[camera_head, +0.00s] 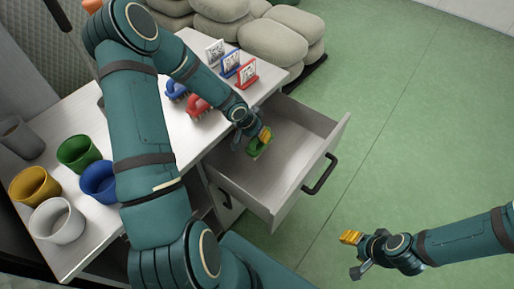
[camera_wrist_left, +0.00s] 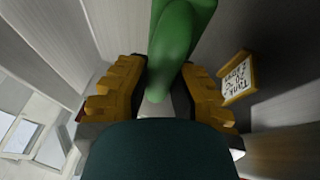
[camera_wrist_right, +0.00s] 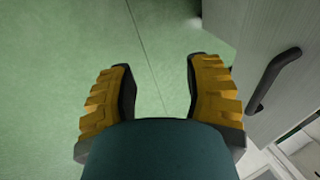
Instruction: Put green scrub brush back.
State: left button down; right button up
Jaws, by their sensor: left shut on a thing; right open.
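The green scrub brush (camera_head: 257,147) is inside the open drawer (camera_head: 262,188). My left gripper (camera_head: 256,137) reaches down into the drawer and is shut on the brush. In the left wrist view, the green brush (camera_wrist_left: 182,40) stands between the yellow fingers (camera_wrist_left: 158,95); its lower end is partly hidden by my gripper. I cannot tell whether the brush touches the drawer floor. My right gripper (camera_head: 354,254) is open and empty over the green floor, right of the drawer; its fingers (camera_wrist_right: 160,90) show apart in the right wrist view.
A blue brush (camera_head: 177,91) and a red brush (camera_head: 198,106) are on the white table, near several small signs (camera_head: 230,64). Several cups (camera_head: 78,152) stand at the left. A yellow-framed card (camera_wrist_left: 237,80) shows by the left gripper. The drawer's black handle (camera_head: 320,174) sticks out.

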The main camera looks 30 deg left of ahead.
aim_at(259, 145)
pick_arm(q)
jog(key=shift+f+b, duration=1.3)
jog(key=shift+f, duration=1.9)
jog(key=shift+f, duration=0.15)
jog(key=c, duration=1)
grip_release()
jog(key=shift+o, duration=0.2)
jog(key=shift+r, duration=0.35)
jog(key=shift+p+v, duration=1.95)
jog(key=shift+v, duration=1.65)
jog(key=shift+r, duration=0.1)
